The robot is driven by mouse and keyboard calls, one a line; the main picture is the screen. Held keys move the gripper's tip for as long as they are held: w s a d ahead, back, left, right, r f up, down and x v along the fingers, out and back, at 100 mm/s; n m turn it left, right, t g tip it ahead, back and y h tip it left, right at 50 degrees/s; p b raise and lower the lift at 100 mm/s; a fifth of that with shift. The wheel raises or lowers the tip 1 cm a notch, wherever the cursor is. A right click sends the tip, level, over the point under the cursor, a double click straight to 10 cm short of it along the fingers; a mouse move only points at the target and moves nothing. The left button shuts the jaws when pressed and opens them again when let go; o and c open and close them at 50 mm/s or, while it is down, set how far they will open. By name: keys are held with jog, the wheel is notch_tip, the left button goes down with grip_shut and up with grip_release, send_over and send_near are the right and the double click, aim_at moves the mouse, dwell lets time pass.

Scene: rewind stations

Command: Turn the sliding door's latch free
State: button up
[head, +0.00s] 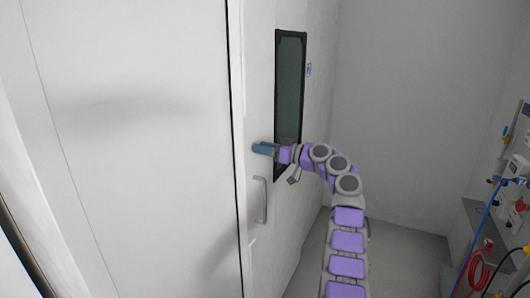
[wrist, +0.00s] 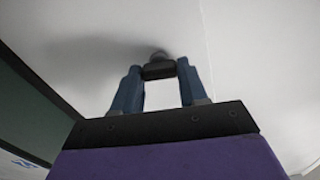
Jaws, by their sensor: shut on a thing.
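The white sliding door (head: 286,210) has a tall dark-framed window (head: 290,85) and a grey bar handle (head: 260,200). My gripper (head: 262,148) is at the door's left part, just above the handle and beside the window. In the wrist view, the two blue fingers of my gripper (wrist: 158,75) are shut on the small dark latch (wrist: 157,67), which sits against the white door surface. Its turned angle cannot be told. In the head view my fingers hide the latch.
A large white panel (head: 135,120) stands close on the left, with a dark gap between it and the door. A shelf (head: 456,220) with equipment, red and blue hoses lines the right wall. The grey floor at the back is clear.

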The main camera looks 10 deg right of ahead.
jog(key=m+p, duration=0.3)
jog(key=m, duration=0.2)
jog(key=m+p, duration=0.4)
jog(key=m, duration=0.1)
jog(key=m+p, duration=0.3)
jog(key=m, duration=0.2)
jog(key=shift+w+f+m, duration=0.1)
jog(key=shift+f+m, duration=0.15)
jog(key=shift+m, duration=0.15)
jog(key=shift+f+p, duration=0.1)
jog(key=shift+p, duration=0.25)
jog(key=o, duration=1.1)
jog(key=shift+w, duration=0.15)
jog(key=shift+c, duration=0.2)
